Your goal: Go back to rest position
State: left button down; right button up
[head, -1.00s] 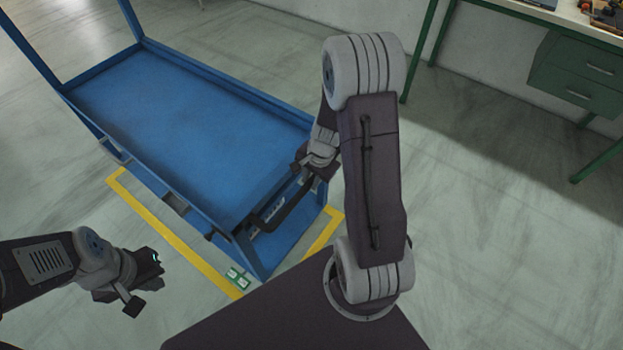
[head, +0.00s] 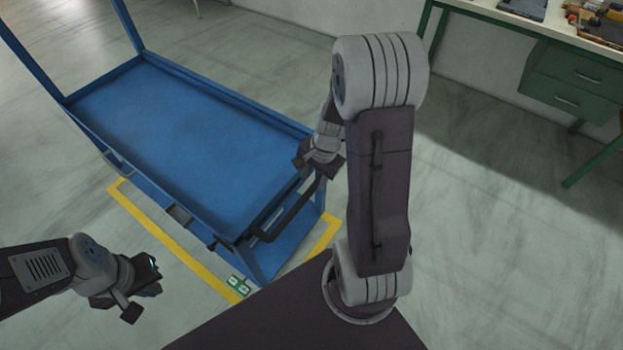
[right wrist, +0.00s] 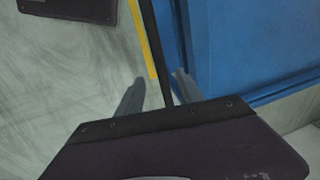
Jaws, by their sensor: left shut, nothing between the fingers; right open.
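My left gripper (head: 143,286) is shut and empty, low at the left of the head view, above the bare floor and apart from the blue cart. My right gripper (right wrist: 160,86) is open at the cart's near right end. In the right wrist view the cart's dark handle bar (right wrist: 160,40) runs between its two spread fingers, which do not clamp it. Whether they touch it I cannot tell. In the head view the handle (head: 291,216) shows just below the right gripper, whose fingertips are largely hidden there. The cart's blue tray (head: 190,140) is empty.
A yellow floor line (head: 185,255) runs around the cart. A green workbench (head: 580,80) with drawers and tools stands at the back right by the wall. The floor (head: 500,250) on the right is clear.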

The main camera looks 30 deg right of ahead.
dwell(0.4)
jog(key=a+r+n+p, duration=0.5)
jog(key=a+r+p, duration=0.35)
jog(key=r, duration=0.35)
jog(key=s+a+r+n, duration=0.1)
jog(key=s+n, duration=0.6)
jog(key=n, duration=0.1)
jog(key=shift+s+a+g+h+p, duration=0.3)
jog(key=shift+s+g+p, duration=0.05)
jog(key=shift+s+g, duration=0.05)
jog(key=shift+w, duration=0.1)
jog(key=shift+f, duration=0.1)
